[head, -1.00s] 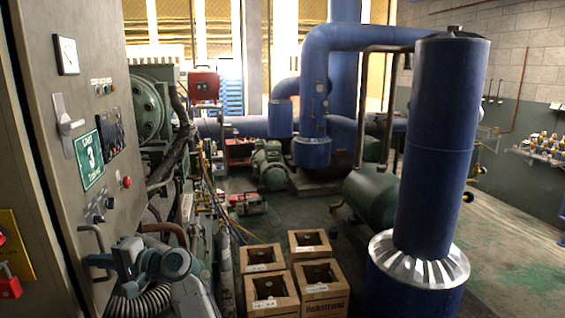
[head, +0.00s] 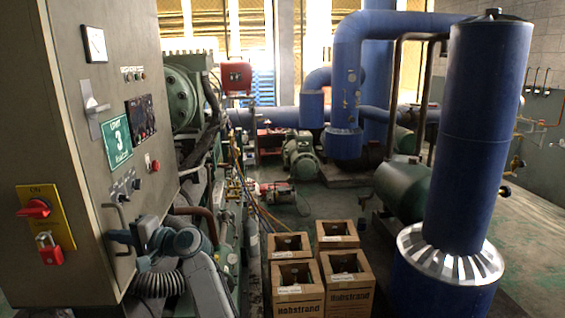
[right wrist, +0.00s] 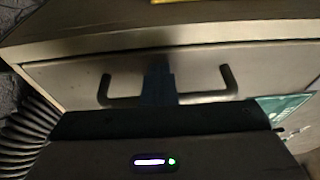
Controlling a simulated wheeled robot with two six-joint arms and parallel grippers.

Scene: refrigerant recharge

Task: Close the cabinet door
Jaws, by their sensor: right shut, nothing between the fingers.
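The grey cabinet door (head: 97,159) fills the left of the head view, with a gauge, a lever, a green number 3 label and buttons on it. A narrow dark seam runs along its left edge; I cannot tell whether it is fully flush. Its bar handle (head: 103,211) is low on the door. My right gripper (head: 122,237) is shut and empty at the handle's lower part. In the right wrist view, the fingers (right wrist: 158,82) overlap the middle of the handle (right wrist: 216,95); contact is unclear. My left gripper is out of view.
A yellow plate (head: 62,205) with a red switch and padlock is on the cabinet side. A ribbed hose (head: 160,284) lies below my right gripper. Several open cardboard boxes (head: 297,302) and a large blue cylinder (head: 476,140) stand to the right.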

